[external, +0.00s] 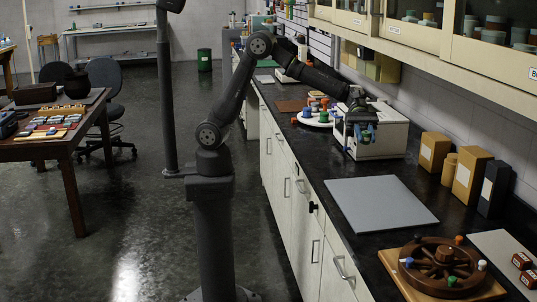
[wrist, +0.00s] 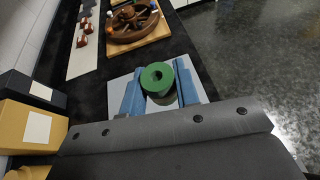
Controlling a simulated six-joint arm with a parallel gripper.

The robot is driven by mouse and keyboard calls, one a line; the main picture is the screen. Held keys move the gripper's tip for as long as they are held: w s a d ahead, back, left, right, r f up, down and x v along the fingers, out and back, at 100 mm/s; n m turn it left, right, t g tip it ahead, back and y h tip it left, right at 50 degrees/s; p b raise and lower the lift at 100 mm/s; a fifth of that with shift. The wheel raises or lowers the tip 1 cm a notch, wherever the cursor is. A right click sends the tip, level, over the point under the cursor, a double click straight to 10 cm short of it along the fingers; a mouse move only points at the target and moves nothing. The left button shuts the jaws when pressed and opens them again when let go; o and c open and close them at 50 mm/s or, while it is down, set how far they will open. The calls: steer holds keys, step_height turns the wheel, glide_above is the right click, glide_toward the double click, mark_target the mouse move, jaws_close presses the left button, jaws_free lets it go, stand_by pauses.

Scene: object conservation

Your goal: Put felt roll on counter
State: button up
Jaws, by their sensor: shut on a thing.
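The green felt roll (wrist: 157,77), a short cylinder with a hole through its middle, sits between the two blue fingers of my gripper (wrist: 160,88) in the wrist view. My gripper is shut on it. In the external view my gripper (external: 361,128) is above the dark counter (external: 430,195), in front of a white box-shaped appliance (external: 388,141). The roll is hard to make out there. In the wrist view the roll appears in front of a grey mat (wrist: 118,88), seemingly above the counter.
The grey mat (external: 380,203) lies bare on the counter. A brown wooden wheel (external: 430,262) on a board stands at the near end. Yellow boxes (external: 469,174) and a dark box (external: 494,188) line the wall. A round tray (external: 313,120) holds small coloured pieces.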

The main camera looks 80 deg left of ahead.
step_height(320, 180, up, 7)
glide_above(360, 197)
steer(key=shift+d, duration=0.1)
step_height(360, 197, down, 27)
steer(key=shift+f, duration=0.1)
steer(key=shift+n+t+h, duration=0.3)
steer(key=shift+n+t, duration=0.2)
steer(key=shift+t, duration=0.3)
steer(key=v, duration=0.4)
steer(key=r+v, duration=0.1)
steer(key=v, duration=0.9)
steer(key=shift+w+d+r, duration=0.15)
steer(key=shift+w+r, duration=0.15)
steer(key=shift+r, duration=0.05)
steer(key=shift+s+d+n+t, duration=0.2)
steer(key=shift+d+n+t, duration=0.15)
steer(key=shift+d+t, duration=0.15)
steer(key=shift+s+d+n+t, duration=0.15)
steer(key=shift+d+n+t, duration=0.25)
steer(key=shift+d, duration=0.15)
